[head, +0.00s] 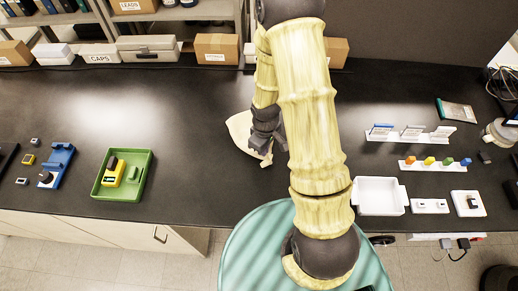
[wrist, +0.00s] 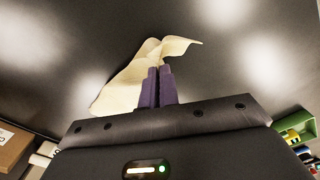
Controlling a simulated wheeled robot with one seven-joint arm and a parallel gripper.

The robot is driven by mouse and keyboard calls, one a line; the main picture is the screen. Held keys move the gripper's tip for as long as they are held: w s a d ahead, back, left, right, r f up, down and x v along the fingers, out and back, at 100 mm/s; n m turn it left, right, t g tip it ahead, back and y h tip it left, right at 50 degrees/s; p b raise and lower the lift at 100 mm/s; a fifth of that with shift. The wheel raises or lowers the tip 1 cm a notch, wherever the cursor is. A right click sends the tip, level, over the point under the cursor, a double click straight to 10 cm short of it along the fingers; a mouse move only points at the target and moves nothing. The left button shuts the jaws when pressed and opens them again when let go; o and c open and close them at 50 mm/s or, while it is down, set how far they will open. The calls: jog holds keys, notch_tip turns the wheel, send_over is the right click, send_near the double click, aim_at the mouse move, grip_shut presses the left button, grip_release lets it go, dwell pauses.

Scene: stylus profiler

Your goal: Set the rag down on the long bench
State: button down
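The cream rag (head: 240,128) shows beside and partly behind my arm, over the middle of the long black bench (head: 200,150). My gripper (head: 262,150) is largely hidden by my arm in the head view. In the wrist view its two purple fingers (wrist: 159,75) are close together, with the rag (wrist: 128,88) pinched between them. The rag spreads out to the left and has a raised fold at the fingertips. I cannot tell whether its lower side touches the bench top.
A green tray (head: 147,173) with a yellow device stands left on the bench. A white tray (head: 378,209), small white blocks and racks of coloured pieces (head: 434,162) stand right. Boxes (head: 216,47) line the back. The bench between the green tray and the rag is bare.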

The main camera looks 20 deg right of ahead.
jog(key=s+f, duration=0.6)
jog(key=shift+s, duration=0.4)
jog(key=c, duration=1.2)
grip_release()
jog(key=shift+r, duration=0.1)
jog(key=shift+s+r+p, duration=0.3)
jog(key=shift+r+p, duration=0.15)
jog(key=shift+r, duration=0.3)
jog(key=shift+s+r+p, duration=0.3)
jog(key=shift+r+p, duration=0.15)
jog(key=shift+r, duration=0.25)
jog(key=shift+r, duration=0.1)
